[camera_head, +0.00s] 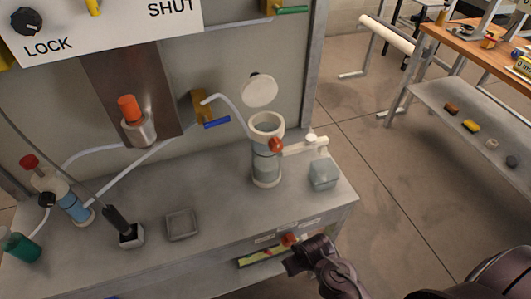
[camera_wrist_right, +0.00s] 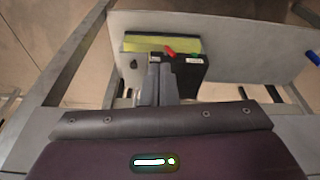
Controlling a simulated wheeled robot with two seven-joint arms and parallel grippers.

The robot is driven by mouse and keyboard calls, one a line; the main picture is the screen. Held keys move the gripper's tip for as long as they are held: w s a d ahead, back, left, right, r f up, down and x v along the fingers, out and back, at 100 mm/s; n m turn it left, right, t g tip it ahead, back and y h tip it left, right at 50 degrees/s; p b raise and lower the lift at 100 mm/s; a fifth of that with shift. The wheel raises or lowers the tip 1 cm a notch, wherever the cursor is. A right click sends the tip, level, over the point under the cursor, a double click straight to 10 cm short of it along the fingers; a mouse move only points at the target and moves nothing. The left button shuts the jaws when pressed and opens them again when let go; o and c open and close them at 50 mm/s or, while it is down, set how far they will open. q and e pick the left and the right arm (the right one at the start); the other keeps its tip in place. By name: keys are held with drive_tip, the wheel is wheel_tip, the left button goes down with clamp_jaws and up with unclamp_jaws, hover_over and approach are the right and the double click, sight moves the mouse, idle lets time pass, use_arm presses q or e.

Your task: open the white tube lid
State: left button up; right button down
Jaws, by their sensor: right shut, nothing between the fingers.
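The white tube (camera_head: 267,165) stands upright on the grey bench, with an orange-red knob (camera_head: 277,145) on its side. Its round white lid (camera_head: 260,91) is swung up and tilted back above the rear of the rim, so the mouth (camera_head: 267,124) shows uncovered. My right gripper (camera_head: 293,262) is shut and empty, in front of the bench's front edge, below and apart from the tube. In the right wrist view the shut fingers (camera_wrist_right: 155,84) point toward the bench front. My left gripper is not in view.
A small translucent box (camera_head: 323,174) stands right of the tube. A square grey tray (camera_head: 181,224), a dark probe in a holder (camera_head: 127,232) and a blue-filled vessel (camera_head: 75,207) stand left. A yellow-green recess (camera_head: 262,257) is in the bench front. A wooden table (camera_head: 470,50) stands far right.

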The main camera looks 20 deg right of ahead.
wheel_tip(320, 180, up, 12)
drive_tip(key=w+r+t+b, duration=0.1)
drive_tip(key=w+t+b, duration=0.1)
drive_tip(key=w, duration=0.1)
drive_tip(key=m+t, duration=0.2)
drive_tip(key=t, duration=1.3)
approach(261, 86)
drive_tip(key=shift+g, duration=0.3)
drive_tip(key=w+p, duration=0.2)
drive_tip(key=w+r+p, duration=0.1)
drive_tip(key=w+p, duration=0.1)
drive_tip(key=w, duration=0.1)
drive_tip(key=shift+w+r, duration=0.2)
drive_tip(key=shift+w, duration=0.05)
drive_tip(key=shift+w+f+p, duration=0.1)
drive_tip(key=shift+w+p, duration=0.25)
drive_tip(key=shift+w, duration=0.3)
